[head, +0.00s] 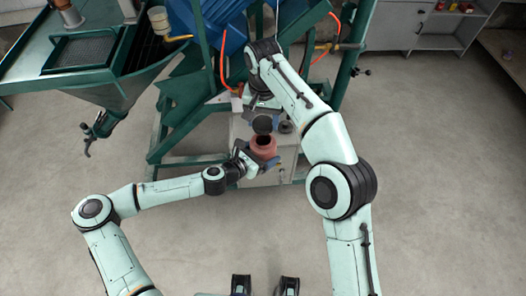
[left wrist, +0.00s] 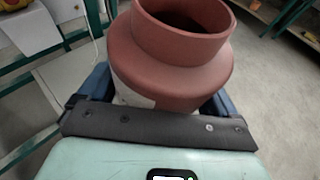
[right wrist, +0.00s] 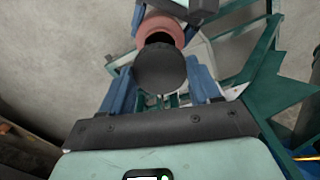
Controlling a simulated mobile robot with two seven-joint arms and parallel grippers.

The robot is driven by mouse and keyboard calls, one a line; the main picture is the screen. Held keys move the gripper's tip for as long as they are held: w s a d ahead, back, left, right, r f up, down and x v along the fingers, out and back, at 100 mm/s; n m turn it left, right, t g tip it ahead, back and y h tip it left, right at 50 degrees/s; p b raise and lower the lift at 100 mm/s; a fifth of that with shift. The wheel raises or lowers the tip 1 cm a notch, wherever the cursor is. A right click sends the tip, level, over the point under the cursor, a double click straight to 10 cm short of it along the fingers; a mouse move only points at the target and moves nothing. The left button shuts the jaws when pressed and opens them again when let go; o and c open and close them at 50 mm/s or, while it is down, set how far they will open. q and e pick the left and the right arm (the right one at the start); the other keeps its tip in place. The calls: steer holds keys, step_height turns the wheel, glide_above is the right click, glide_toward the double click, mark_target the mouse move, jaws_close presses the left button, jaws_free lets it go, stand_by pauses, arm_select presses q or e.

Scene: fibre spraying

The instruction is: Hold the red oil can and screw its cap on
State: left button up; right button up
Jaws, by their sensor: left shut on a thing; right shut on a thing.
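The red oil can (head: 263,148) is upright with its mouth open and uncovered. It fills the top of the left wrist view (left wrist: 178,65). My left gripper (head: 252,158) is shut on the can's body from the left, its blue fingers on either side. My right gripper (head: 263,112) is shut on the dark round cap (head: 262,124). In the right wrist view the cap (right wrist: 161,70) lies between the blue fingers, with the can's mouth (right wrist: 160,35) partly behind it. The cap is close to the mouth but off it; the exact gap is unclear.
A light box-like stand (head: 262,178) is below the can, with a small dark round object (head: 286,127) near its top. A green machine frame (head: 185,110) with a blue part (head: 215,30) and orange hoses rises behind. Open grey floor lies on both sides.

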mark_target(263, 139)
steer(key=shift+f, duration=0.15)
steer(key=shift+f, duration=1.85)
steer(key=shift+f, duration=0.9)
steer(key=shift+f, duration=0.55)
